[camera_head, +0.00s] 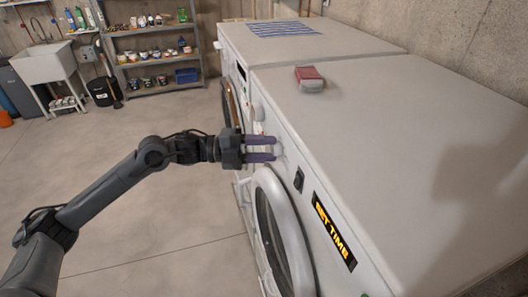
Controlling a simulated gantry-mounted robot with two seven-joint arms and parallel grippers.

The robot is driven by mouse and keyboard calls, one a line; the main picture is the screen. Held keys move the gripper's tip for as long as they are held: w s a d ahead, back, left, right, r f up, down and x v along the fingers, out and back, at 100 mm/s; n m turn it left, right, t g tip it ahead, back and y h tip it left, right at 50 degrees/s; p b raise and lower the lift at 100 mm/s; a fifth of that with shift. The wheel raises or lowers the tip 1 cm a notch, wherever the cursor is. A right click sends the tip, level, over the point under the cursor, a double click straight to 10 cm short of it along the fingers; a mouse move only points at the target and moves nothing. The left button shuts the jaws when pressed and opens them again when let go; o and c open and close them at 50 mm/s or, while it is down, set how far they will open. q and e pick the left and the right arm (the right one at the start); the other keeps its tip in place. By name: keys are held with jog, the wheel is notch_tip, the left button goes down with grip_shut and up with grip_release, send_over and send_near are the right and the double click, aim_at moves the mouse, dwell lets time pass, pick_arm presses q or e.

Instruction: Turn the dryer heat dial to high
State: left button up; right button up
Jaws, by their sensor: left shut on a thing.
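The near white machine (385,125), which I take for the dryer, has an amber display (333,231) reading "SET TIME" on its front panel. My left gripper (275,149) reaches in from the left with its two purple fingers against this panel, above the round door (275,228). The fingers are shut on a small white dial, mostly hidden between and behind them. Its pointer and the heat markings cannot be read. My right gripper is not in view.
A dark switch (299,179) sits between the dial and the display. A second white machine (235,45) stands beyond, with a striped cloth (270,28) on top. A red and white item (310,79) lies on the near top. The floor at left is clear.

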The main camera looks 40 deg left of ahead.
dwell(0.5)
pick_arm(q)
jog(key=o, duration=1)
jog(key=shift+o, duration=0.2)
jog(key=shift+s, duration=0.1)
jog(key=shift+v, duration=0.95)
jog(key=b+v, duration=0.1)
jog(key=v, duration=0.7)
jog(key=shift+s+a, duration=0.25)
jog(key=shift+a, duration=0.05)
